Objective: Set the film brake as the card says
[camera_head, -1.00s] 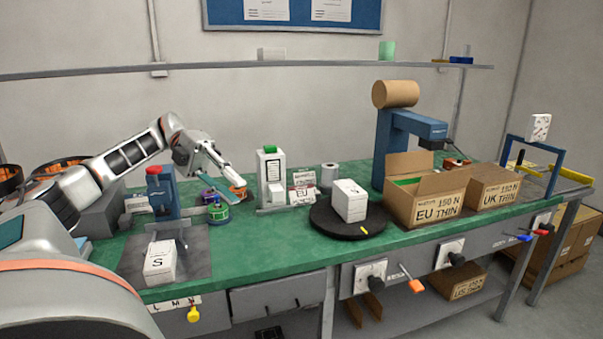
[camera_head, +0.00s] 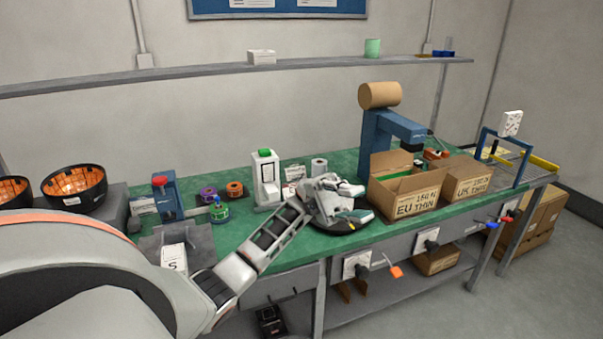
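My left gripper (camera_head: 350,190) is over the black turntable (camera_head: 322,226), its arm reaching in from the lower left. Whether its fingers are open or shut cannot be made out. The white box on the turntable is hidden behind it. A blue post machine (camera_head: 372,135) carries a brown roll (camera_head: 380,95) behind the turntable. Below the bench edge are a white plate (camera_head: 350,262) with a black knob, an orange-tipped lever (camera_head: 396,271) and a second plate with a black knob (camera_head: 432,246). A small card (camera_head: 294,173) stands behind my arm; its text is unreadable. My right gripper is out of view.
Cartons marked EU THIN (camera_head: 415,207) and UK THIN (camera_head: 470,188), both 150 N, stand right of the turntable. A white dispenser (camera_head: 266,178) stands left of it. A blue frame (camera_head: 503,160) is at the far right end. My arm covers part of the front bench edge.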

